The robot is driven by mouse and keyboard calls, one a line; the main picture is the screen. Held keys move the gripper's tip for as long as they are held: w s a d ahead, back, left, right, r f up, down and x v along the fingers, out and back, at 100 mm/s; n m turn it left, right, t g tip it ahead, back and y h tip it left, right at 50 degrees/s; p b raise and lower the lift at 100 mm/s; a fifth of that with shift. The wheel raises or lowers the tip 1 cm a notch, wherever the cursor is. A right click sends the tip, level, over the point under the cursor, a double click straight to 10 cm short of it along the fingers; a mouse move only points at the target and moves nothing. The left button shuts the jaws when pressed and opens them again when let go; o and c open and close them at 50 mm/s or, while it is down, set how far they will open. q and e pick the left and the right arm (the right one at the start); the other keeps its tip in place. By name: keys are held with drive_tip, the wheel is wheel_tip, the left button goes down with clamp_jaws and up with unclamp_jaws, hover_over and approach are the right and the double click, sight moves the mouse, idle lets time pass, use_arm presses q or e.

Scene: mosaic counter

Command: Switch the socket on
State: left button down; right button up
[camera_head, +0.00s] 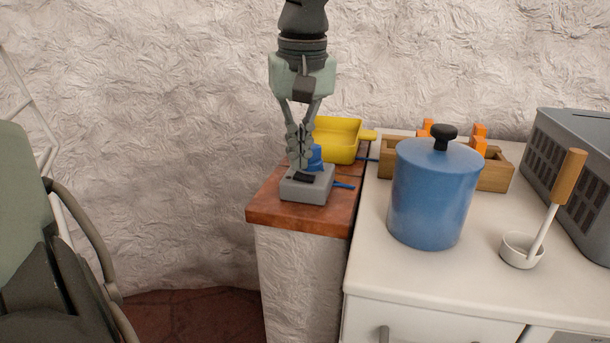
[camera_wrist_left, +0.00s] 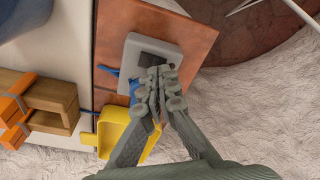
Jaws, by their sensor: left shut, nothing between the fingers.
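The socket (camera_head: 306,190) is a grey box with a dark rocker switch (camera_head: 304,178) on top. It sits on the red-brown wooden top (camera_head: 335,222) of a narrow ledge. My left gripper (camera_head: 298,166) points down with closed, empty fingers over the rear part of the socket, beside the switch. In the left wrist view the socket (camera_wrist_left: 132,48) shows beyond the fingertips (camera_wrist_left: 160,70), which partly overlap the dark switch (camera_wrist_left: 148,59). I cannot tell whether the tips touch it, nor which way the switch is set. My right gripper is not in view.
A blue object (camera_head: 316,154) stands right behind the socket, partly hidden by the fingers. A yellow pan (camera_head: 338,145) is behind that. To the right are a blue lidded pot (camera_head: 432,200), a wooden crate (camera_head: 495,175), a ladle (camera_head: 523,250) and a grey appliance (camera_head: 570,165).

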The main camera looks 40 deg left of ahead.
sight(299, 175)
use_arm(q)
drive_tip(key=shift+f+b, duration=0.55)
drive_tip(key=shift+f, duration=0.25)
drive_tip(key=shift+r, duration=0.15)
wheel_tip(299, 175, up, 7)
drive_tip(key=p, duration=0.6)
idle(0.8)
